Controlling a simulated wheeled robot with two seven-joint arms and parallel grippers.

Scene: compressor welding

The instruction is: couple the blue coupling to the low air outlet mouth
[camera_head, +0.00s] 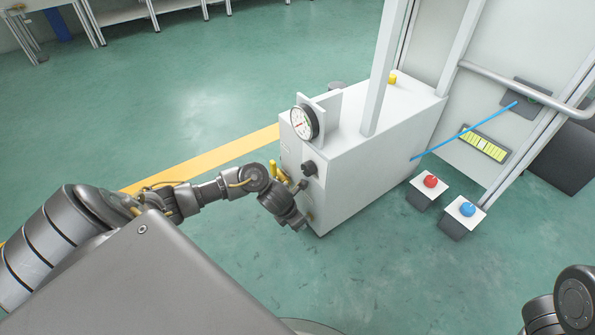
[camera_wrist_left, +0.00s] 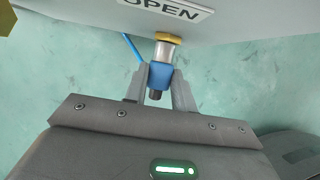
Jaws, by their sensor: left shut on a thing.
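In the left wrist view the blue coupling (camera_wrist_left: 160,76) sits between the two fingers of my left gripper (camera_wrist_left: 163,82), which is shut on it. A silver cylinder (camera_wrist_left: 164,52) stands in line with the coupling's far end, and beyond it is the brass-coloured low air outlet mouth (camera_wrist_left: 169,38) on the pale cabinet wall. Coupling, cylinder and outlet appear to meet, but I cannot tell whether they are locked. In the head view my left gripper (camera_head: 301,224) is at the low front of the white compressor cabinet (camera_head: 370,165); the coupling is hidden there. My right gripper is out of view.
A pressure gauge (camera_head: 304,122), a black knob (camera_head: 309,168) and a yellow fitting (camera_head: 274,170) are close above my left gripper. An OPEN label (camera_wrist_left: 168,10) is above the outlet. Red (camera_head: 430,181) and blue (camera_head: 467,209) button boxes stand right. Floor in front is clear.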

